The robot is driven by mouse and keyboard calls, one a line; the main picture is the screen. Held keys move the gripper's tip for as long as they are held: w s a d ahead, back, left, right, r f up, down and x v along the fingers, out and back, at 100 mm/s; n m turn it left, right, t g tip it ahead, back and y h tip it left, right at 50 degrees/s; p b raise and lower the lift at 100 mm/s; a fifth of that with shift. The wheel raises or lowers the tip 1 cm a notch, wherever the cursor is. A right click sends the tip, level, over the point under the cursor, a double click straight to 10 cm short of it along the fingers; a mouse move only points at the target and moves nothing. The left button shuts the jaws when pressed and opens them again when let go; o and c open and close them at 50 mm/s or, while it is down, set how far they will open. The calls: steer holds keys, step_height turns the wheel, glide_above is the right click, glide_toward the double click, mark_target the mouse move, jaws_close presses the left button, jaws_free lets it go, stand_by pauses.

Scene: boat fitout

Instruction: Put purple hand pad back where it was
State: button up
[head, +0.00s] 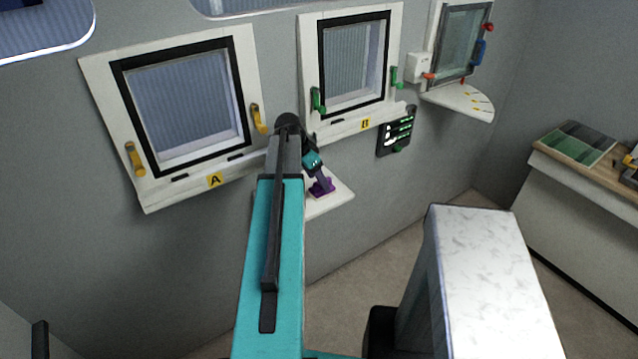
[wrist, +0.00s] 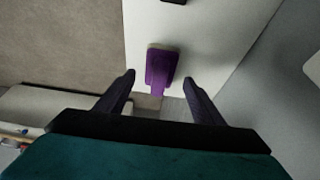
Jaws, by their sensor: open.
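The purple hand pad (wrist: 161,68) lies on a white shelf (wrist: 205,25) in the wrist view, just ahead of my fingertips and between their lines. In the head view the pad (head: 321,187) shows on the small white wall shelf (head: 336,199) below the windows. My gripper (wrist: 158,82) is open, with one dark finger on each side of the pad's near end. I see no contact between fingers and pad. In the head view my gripper (head: 318,178) is right at the pad, and my arm hides the shelf's left part.
Window A (head: 185,105) with yellow handles and window B (head: 355,62) with green handles are on the wall above. A dark panel with green tools (head: 397,132) hangs to the right. A corner shelf (head: 462,101) and a wooden-topped counter (head: 590,170) stand farther right.

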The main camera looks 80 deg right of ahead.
steer(key=b+v, duration=0.2)
steer(key=v, duration=0.7)
steer(key=shift+s, duration=0.1)
stand_by(0.9)
